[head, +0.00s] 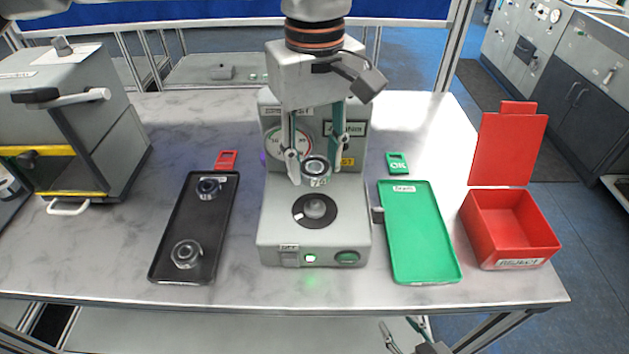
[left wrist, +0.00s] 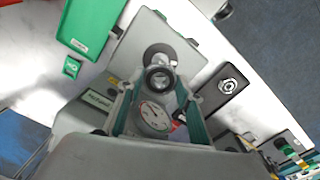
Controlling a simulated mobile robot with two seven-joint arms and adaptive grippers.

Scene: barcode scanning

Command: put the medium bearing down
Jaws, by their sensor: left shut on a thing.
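My left gripper (head: 315,160) hangs from above in front of the grey test machine (head: 312,240). It is shut on the medium bearing (head: 316,168), a metal ring held above the machine's round dark seat (head: 301,216) with its centre post. In the left wrist view, the bearing (left wrist: 160,78) sits between the fingertips, with the seat (left wrist: 156,50) just beyond it. The bearing looks apart from the post, though the gap is hard to judge. My right gripper (head: 398,326) shows at the bottom edge, fingers apart and empty.
A black tray (head: 193,232) on the left holds two other bearings. A green tray (head: 418,240) lies right of the machine. An open red reject bin (head: 512,222) stands far right. Red (head: 226,159) and green OK (head: 398,163) tags lie behind the trays. A grey cabinet stands left.

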